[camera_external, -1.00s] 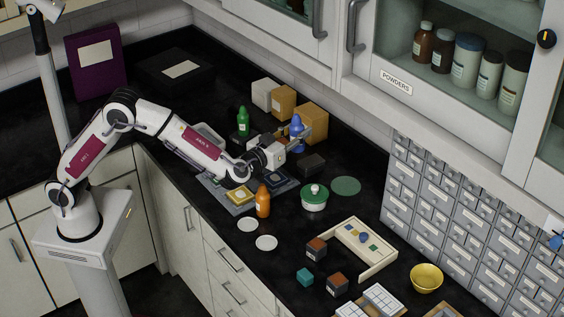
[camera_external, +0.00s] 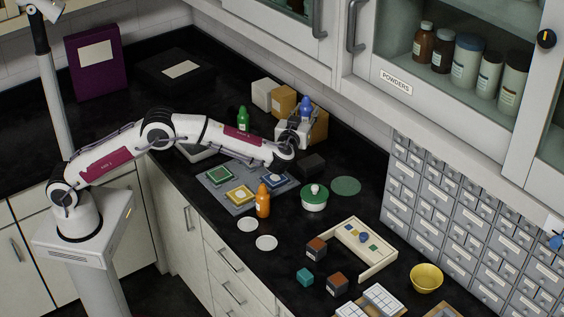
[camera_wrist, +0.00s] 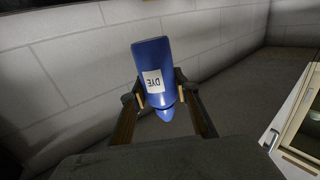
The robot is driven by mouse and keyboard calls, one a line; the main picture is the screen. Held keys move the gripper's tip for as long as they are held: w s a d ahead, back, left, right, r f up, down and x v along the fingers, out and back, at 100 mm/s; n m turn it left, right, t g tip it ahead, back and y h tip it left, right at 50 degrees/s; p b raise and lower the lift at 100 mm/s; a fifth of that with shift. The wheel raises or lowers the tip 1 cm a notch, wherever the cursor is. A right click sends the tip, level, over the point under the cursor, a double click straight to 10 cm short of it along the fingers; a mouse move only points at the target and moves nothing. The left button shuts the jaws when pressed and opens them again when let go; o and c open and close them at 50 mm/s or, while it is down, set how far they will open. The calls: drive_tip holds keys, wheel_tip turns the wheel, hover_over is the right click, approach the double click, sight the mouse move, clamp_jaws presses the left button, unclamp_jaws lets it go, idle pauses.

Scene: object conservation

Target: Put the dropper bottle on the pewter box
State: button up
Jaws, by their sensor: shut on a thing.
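A blue dropper bottle (camera_external: 305,104) is held in my gripper (camera_external: 297,124), in front of the tan boxes at the back. In the wrist view the bottle (camera_wrist: 151,60) has a white label reading DYE, and its pointed tip is between the two fingers of my gripper (camera_wrist: 158,99). The fingers close on the bottle from both sides. A green bottle (camera_external: 243,120) and an orange bottle (camera_external: 263,203) stand on the counter. No box is clearly marked as pewter; a small dark grey box (camera_external: 312,164) and a pale grey box (camera_external: 263,95) are candidates.
Tan boxes (camera_external: 284,102) stand by the wall behind my gripper. A grey board (camera_external: 213,195) with coloured squares lies in front. Drawers (camera_external: 430,195) line the right wall.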

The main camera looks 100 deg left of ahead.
drive_tip(key=shift+a+f+g, duration=0.15)
drive_tip(key=shift+a+g, duration=0.15)
drive_tip(key=shift+a, duration=0.3)
hover_over(305, 164)
drive_tip(key=shift+a+f, duration=0.15)
drive_tip(key=shift+f, duration=2.35)
wheel_tip(305, 164, down, 6)
drive_tip(key=shift+f, duration=0.15)
drive_tip(key=shift+f, duration=1.85)
drive_tip(key=shift+f, duration=0.15)
drive_tip(key=o, duration=1.1)
